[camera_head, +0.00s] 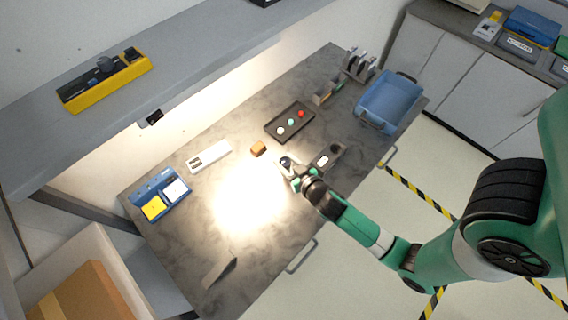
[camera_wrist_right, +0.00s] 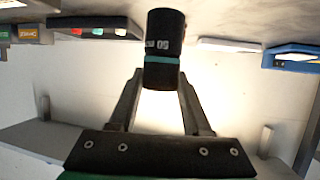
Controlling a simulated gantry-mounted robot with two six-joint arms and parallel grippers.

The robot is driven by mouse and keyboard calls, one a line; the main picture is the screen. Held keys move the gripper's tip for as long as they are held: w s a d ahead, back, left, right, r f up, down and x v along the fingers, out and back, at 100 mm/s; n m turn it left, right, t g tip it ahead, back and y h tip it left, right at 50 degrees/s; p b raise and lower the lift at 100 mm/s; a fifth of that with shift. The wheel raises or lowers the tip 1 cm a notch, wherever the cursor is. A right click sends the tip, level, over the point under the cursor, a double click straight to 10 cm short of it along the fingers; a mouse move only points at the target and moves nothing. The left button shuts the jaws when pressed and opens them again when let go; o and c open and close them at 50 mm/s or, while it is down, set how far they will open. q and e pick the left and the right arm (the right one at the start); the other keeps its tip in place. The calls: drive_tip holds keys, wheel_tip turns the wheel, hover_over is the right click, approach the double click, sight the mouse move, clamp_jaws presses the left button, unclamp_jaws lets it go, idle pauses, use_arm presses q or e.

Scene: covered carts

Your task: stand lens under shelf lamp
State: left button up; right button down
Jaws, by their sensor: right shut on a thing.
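The lens is a black cylinder with a teal band and small white markings. In the right wrist view the lens (camera_wrist_right: 164,30) stands between the fingertips of my right gripper (camera_wrist_right: 160,85), which is shut on it. In the head view my right gripper (camera_head: 288,168) is over the grey table, at the right of the bright light patch (camera_head: 250,203); the lens is hard to make out there. The shelf lamp (camera_head: 154,118) is a small black unit at the shelf's front edge. My left gripper is not in view.
Near the gripper are an orange-brown block (camera_head: 258,148), a dark holder (camera_head: 329,157) and a black tray (camera_head: 278,132) with coloured pieces. A white box (camera_head: 209,157), blue organiser (camera_head: 160,182), dark wedge (camera_head: 220,272) and blue bin (camera_head: 388,100) stand around. The lit patch is clear.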

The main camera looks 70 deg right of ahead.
sight(289, 169)
drive_tip(key=f, duration=0.1)
drive_tip(key=f+b, duration=0.1)
drive_tip(key=d, duration=0.1)
drive_tip(key=shift+w+f+b, duration=0.25)
drive_tip(key=shift+f+b, duration=0.15)
drive_tip(key=shift+a+f, duration=0.15)
drive_tip(key=shift+f, duration=0.2)
drive_tip(key=shift+s+a, duration=0.2)
drive_tip(key=shift+r, duration=0.15)
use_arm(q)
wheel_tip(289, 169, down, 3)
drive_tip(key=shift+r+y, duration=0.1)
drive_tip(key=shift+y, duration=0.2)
use_arm(e)
drive_tip(key=shift+w+d, duration=0.1)
drive_tip(key=shift+f, duration=0.2)
drive_tip(key=shift+c, duration=1.7)
unclamp_jaws()
drive_tip(key=shift+r, duration=0.2)
